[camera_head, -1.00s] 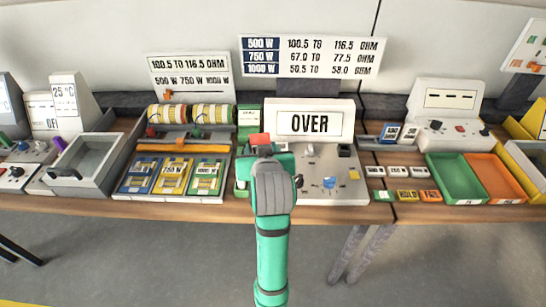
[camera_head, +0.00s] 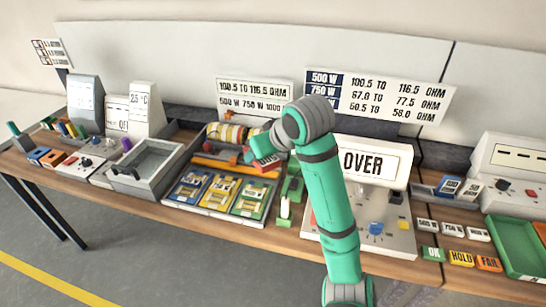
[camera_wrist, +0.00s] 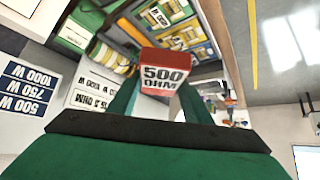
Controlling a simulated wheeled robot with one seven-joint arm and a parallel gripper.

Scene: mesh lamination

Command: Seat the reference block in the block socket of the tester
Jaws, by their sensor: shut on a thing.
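The reference block (camera_wrist: 165,72), red with a white face reading 500 OHM, is between the fingers of my gripper (camera_wrist: 160,92) in the wrist view. In the head view the block (camera_head: 266,163) shows as a small red piece at the end of my gripper (camera_head: 262,150). My gripper is shut on it and holds it left of the tester, in front of the striped rolls. The tester (camera_head: 398,232) is a pale unit with a display reading OVER (camera_head: 370,164). My arm covers its left and middle part, and I cannot make out the block socket.
A tray with blue, yellow and green cards (camera_head: 220,195) lies below and left of the gripper. A narrow green stand (camera_head: 292,190) is between tray and tester. A grey open bin (camera_head: 145,175) is further left.

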